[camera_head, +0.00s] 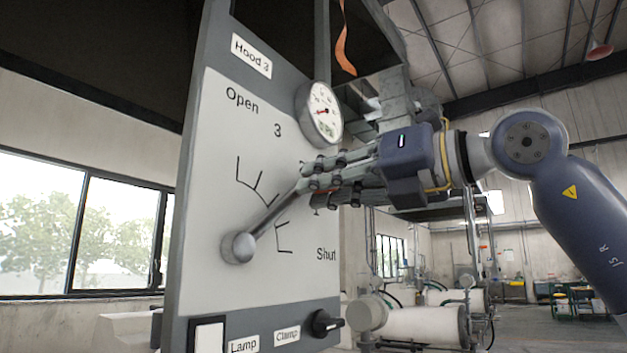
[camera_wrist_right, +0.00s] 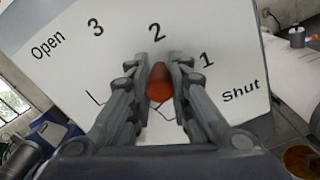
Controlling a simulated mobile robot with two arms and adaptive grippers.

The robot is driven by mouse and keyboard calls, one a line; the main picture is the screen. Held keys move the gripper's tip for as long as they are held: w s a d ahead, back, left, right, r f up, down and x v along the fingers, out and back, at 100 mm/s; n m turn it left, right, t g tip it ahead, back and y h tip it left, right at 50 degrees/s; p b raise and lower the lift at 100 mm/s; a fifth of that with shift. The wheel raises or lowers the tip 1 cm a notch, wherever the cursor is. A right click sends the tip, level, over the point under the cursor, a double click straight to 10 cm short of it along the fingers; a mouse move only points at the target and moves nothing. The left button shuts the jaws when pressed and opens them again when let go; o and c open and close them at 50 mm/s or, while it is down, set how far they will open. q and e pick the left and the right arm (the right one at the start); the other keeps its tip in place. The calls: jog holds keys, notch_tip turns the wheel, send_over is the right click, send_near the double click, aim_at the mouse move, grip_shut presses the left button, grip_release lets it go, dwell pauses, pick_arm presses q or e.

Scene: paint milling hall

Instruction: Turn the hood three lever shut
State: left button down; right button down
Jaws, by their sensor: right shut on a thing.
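The hood three lever (camera_head: 272,213) is a metal rod on a round hub (camera_head: 239,247), on the panel marked Hood 3 (camera_head: 215,150). It slants up and right from the hub, between the Open and Shut labels. My right gripper (camera_head: 308,182) is shut on its outer end and covers the 2 mark in the head view. In the right wrist view the lever's red-orange grip (camera_wrist_right: 160,82) sits between the fingers of my right gripper (camera_wrist_right: 160,80), just below the printed 2. My left gripper is out of view.
A round gauge (camera_head: 321,113) juts from the panel just above my right gripper. A black Clamp knob (camera_head: 326,323) and a white Lamp switch (camera_head: 208,336) are along the panel's bottom. An orange ribbon (camera_head: 345,42) hangs in the hood opening. Milling machines (camera_head: 420,322) stand behind.

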aim_at(308, 255)
jog(key=f+m+b, duration=0.1)
jog(key=f+b, duration=0.1)
jog(key=w+d+f+m+b, duration=0.1)
jog(key=f+m+b, duration=0.1)
jog(key=w+f+m+b, duration=0.1)
jog(key=f+m, duration=0.1)
jog(key=shift+w+d+f+b, duration=0.15)
jog(key=shift+d+f+b, duration=0.1)
jog(key=shift+d+b, duration=0.15)
jog(key=shift+w+f+m+b, duration=0.15)
jog(key=shift+f+m+b, duration=1.1)
jog(key=shift+m+b, duration=0.15)
jog(key=shift+f, duration=0.1)
jog(key=c, duration=1.4)
grip_release()
jog(key=shift+d, duration=0.1)
jog(key=shift+c, duration=0.2)
jog(key=v, duration=1.2)
